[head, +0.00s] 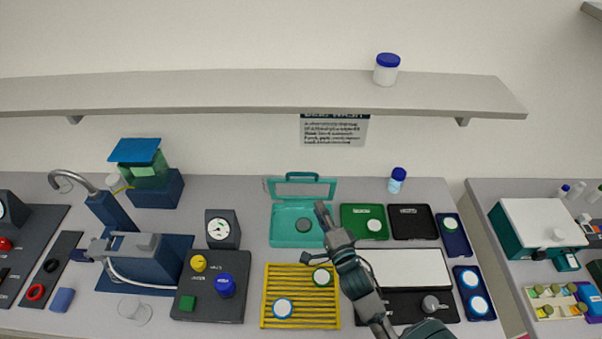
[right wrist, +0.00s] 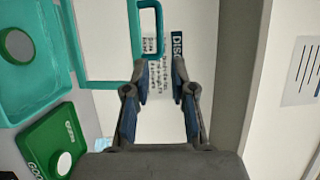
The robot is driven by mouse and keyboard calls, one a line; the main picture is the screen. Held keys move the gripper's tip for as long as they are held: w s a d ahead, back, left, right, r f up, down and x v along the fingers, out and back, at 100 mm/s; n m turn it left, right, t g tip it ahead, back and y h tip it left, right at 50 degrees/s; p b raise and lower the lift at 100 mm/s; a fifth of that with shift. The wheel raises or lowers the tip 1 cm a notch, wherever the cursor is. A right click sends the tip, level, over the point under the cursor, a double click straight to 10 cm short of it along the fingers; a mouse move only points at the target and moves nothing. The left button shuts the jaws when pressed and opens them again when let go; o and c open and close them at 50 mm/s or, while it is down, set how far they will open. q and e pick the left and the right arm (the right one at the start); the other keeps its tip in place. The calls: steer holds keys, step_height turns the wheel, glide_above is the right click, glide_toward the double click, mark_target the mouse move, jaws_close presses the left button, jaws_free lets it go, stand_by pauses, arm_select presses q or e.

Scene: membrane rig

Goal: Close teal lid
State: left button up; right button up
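The teal case (head: 283,238) sits on the bench with its teal lid (head: 331,190) standing open at the back, a frame with a clear pane and a handle (head: 302,175) on its top edge. A grey-green disc (head: 303,225) lies in the case. My right gripper (head: 322,208) is over the case's right side, in front of the lid. In the right wrist view its fingers (right wrist: 158,66) are apart with nothing between them. The lid's handle (right wrist: 159,30) shows beyond the left fingertip; contact cannot be told. My left gripper is not in view.
A green tray (head: 348,212) and a black tray (head: 413,234) lie right of the case. A yellow rack (head: 265,300) is in front. A gauge (head: 221,228) stands to the left. A shelf (head: 250,92) runs above.

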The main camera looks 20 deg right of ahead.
mark_target(303, 173)
steer(key=w, duration=0.4)
steer(key=w+p, duration=0.1)
steer(key=w, duration=0.4)
steer(key=w+d+p, duration=0.1)
steer(key=w, duration=0.3)
steer(key=shift+w+r, duration=0.3)
steer(key=shift+w, duration=0.4)
jaws_close()
